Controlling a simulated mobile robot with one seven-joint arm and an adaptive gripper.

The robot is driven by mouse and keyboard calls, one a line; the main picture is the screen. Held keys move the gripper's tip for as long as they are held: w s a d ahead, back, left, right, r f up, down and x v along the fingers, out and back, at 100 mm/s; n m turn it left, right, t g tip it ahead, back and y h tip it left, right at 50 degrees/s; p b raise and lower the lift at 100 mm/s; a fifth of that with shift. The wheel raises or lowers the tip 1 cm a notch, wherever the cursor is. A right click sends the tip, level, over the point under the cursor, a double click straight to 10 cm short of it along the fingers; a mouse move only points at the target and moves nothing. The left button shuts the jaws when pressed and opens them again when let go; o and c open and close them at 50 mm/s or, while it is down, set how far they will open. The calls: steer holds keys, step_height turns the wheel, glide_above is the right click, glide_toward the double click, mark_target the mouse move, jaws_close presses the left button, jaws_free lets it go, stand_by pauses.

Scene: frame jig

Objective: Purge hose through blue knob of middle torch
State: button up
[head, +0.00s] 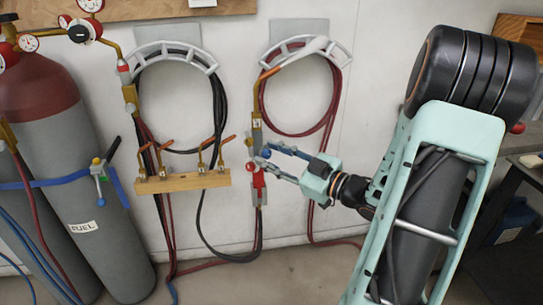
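A brass torch (257,136) hangs upright on the wall at the centre, with a red knob (251,168) and a red block on its lower end. A small blue knob (265,153) shows on its right side, partly hidden by a fingertip. My gripper (264,160) comes in from the right with its fingers pointing left. Its two fingers are apart, the upper one close to the blue knob. I cannot tell whether it touches. Another brass torch (130,97) hangs further left, and brass fittings show at the far left edge.
A wooden rack (182,181) with several copper tips stands left of the gripper. Looped dark hoses (218,112) and red hoses (263,100) hang from wall hangers. Strapped cylinders (75,165) stand at left. A dark bench (520,165) is at right.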

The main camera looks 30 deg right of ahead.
steer(key=v, duration=1.2)
steer(key=shift+r, duration=0.1)
